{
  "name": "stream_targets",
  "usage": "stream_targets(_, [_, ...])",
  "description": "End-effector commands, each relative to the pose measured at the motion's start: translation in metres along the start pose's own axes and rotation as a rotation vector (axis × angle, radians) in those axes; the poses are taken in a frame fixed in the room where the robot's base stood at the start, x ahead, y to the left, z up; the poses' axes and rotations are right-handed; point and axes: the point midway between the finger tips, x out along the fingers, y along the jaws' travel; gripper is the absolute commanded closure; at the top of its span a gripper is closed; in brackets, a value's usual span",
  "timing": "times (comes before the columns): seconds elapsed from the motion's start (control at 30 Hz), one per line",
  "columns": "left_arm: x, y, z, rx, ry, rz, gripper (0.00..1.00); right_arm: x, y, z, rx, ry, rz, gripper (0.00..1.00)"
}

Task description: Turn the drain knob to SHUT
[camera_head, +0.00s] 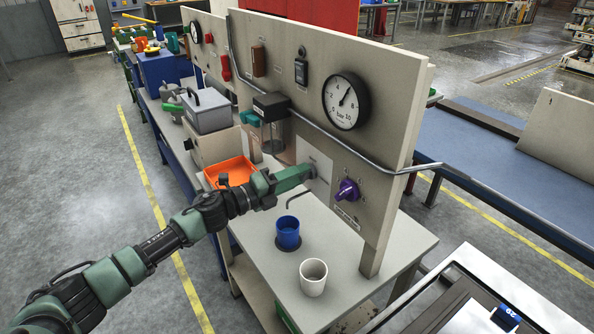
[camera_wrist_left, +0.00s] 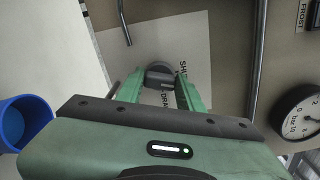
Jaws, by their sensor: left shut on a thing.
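The drain knob is a small dark grey knob on the upright beige panel (camera_head: 395,120). In the left wrist view the knob (camera_wrist_left: 160,77) stands out from a pale label plate (camera_wrist_left: 198,50) with "SHUT" and part of "drain" readable, turned sideways. My left gripper (camera_head: 305,172) reaches the panel from the left. In the left wrist view its green fingers (camera_wrist_left: 160,86) are on either side of the knob and shut on it. In the head view the gripper mostly hides the knob. I cannot tell which mark the knob points to. My right gripper is not in view.
A bent spout (camera_head: 296,197) sticks out below the gripper, above a blue cup (camera_head: 288,231). A white cup (camera_head: 312,278) stands in front. A purple knob (camera_head: 347,191) is to the right, under a rail and a pressure gauge (camera_head: 346,101). An orange tray (camera_head: 229,171) is behind the arm.

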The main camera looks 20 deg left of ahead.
Motion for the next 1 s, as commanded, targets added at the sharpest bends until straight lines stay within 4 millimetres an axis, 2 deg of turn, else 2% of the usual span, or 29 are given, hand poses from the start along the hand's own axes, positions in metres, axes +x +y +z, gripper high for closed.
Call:
stream_targets(0.1, [0.000,-0.002,0.003,-0.097,-0.004,0.001,1.00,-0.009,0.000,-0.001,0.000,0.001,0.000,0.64])
stream_targets(0.5, [0.000,0.000,0.002,-0.317,-0.004,0.000,1.00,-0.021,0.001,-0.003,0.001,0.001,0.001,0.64])
stream_targets(1.0, [0.000,0.002,0.002,-0.369,-0.005,0.000,1.00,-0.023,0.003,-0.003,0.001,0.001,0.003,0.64])
